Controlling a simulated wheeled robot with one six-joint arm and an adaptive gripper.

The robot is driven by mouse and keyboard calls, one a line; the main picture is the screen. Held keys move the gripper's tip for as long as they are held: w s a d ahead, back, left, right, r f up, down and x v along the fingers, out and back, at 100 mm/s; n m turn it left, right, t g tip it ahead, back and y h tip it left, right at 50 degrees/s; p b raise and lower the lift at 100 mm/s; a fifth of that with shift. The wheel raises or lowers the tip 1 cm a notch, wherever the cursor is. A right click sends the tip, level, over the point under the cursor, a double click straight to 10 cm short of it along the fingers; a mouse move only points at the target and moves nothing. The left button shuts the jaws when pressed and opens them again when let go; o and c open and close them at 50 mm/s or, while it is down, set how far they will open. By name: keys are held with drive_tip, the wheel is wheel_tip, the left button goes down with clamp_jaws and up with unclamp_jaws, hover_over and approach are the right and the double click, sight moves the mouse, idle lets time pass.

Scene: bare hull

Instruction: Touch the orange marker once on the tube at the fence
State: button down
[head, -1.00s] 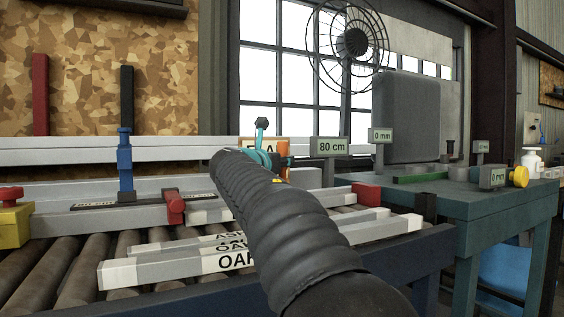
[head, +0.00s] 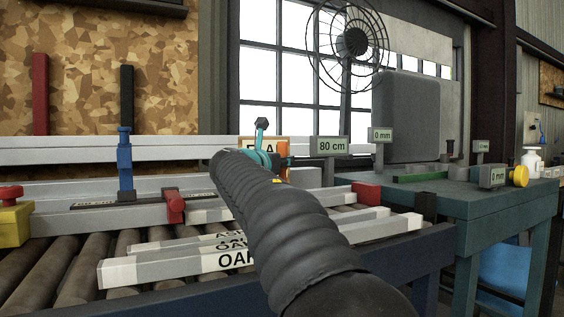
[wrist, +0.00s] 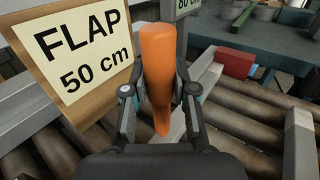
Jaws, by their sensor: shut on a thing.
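My gripper (wrist: 158,92) is shut on the orange marker (wrist: 157,62), which stands roughly upright between the fingers in the wrist view. Its lower end points down past the fingers. A pale grey bar (wrist: 205,77) runs behind and below it; I cannot tell whether the marker touches it. In the head view the orange marker (head: 283,149) shows beside the teal parts of my gripper, partly hidden by my dark sleeved arm. A long grey rail (head: 75,218) lies along the back of the rollers. I cannot clearly tell the tube from the other pale bars.
A "FLAP 50 cm" board (wrist: 80,50) stands close left of my gripper. An "80 cm" sign (head: 332,146) stands behind. A red clamp (head: 174,207) and a red block (head: 366,192) sit along the rail. Labelled pale bars (head: 180,265) lie on the rollers.

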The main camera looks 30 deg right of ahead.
drive_tip(key=shift+f, duration=0.4)
idle(0.8)
wheel_tip(320, 180, up, 7)
drive_tip(key=p, duration=0.7)
drive_tip(key=shift+r, duration=0.1)
idle(0.7)
